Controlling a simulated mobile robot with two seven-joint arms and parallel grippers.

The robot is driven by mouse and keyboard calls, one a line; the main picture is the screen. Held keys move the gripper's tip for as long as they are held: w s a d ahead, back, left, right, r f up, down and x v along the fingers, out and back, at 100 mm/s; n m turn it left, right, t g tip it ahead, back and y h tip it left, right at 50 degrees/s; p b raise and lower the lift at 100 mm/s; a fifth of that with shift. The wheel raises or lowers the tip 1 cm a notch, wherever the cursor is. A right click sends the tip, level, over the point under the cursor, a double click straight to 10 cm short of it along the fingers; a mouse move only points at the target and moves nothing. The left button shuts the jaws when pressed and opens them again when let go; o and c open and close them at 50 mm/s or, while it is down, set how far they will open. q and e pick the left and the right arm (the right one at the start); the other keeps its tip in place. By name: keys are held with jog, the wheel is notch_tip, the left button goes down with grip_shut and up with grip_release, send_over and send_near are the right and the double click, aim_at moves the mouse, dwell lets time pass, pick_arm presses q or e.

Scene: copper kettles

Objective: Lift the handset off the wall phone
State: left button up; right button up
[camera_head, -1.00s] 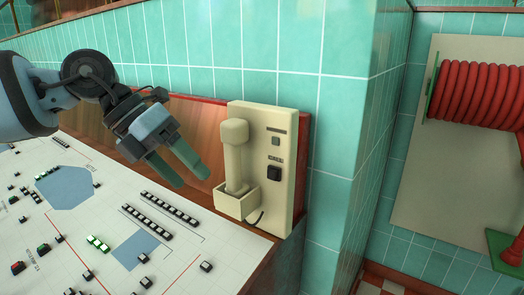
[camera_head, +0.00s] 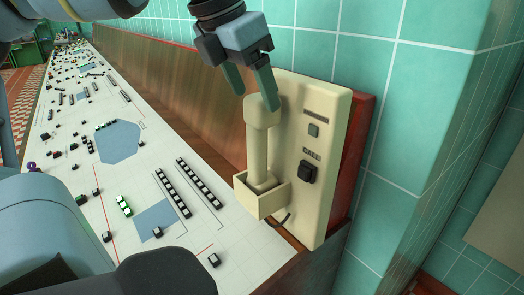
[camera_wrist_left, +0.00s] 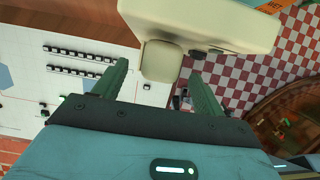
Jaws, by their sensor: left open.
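The cream wall phone (camera_head: 325,135) is fixed at the end of the console against the tiled wall. Its cream handset (camera_head: 258,150) stands upright, its lower end in the box-like cradle (camera_head: 262,198). My left gripper (camera_head: 252,92) is open above the handset's top, fingers pointing down, one finger overlapping the top end in the head view. In the left wrist view the handset's top (camera_wrist_left: 162,62) lies ahead of and between the spread green fingers (camera_wrist_left: 155,85), with the phone body (camera_wrist_left: 215,20) beyond. Whether a finger touches is unclear. My right gripper is not in view.
The white console panel (camera_head: 120,185) with several small switches and blue patches stretches along the left. A wooden backboard (camera_head: 150,75) rises behind it. Green tiled wall (camera_head: 400,100) stands behind and right of the phone. A short cord (camera_head: 283,220) hangs below the cradle.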

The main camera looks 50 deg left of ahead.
aim_at(263, 118)
pick_arm(q)
jog(key=shift+x, duration=0.8)
jog(key=x, duration=0.5)
jog(key=shift+p, duration=0.3)
jog(key=c, duration=1.5)
jog(key=shift+c, duration=0.2)
jog(key=shift+s+r, duration=0.1)
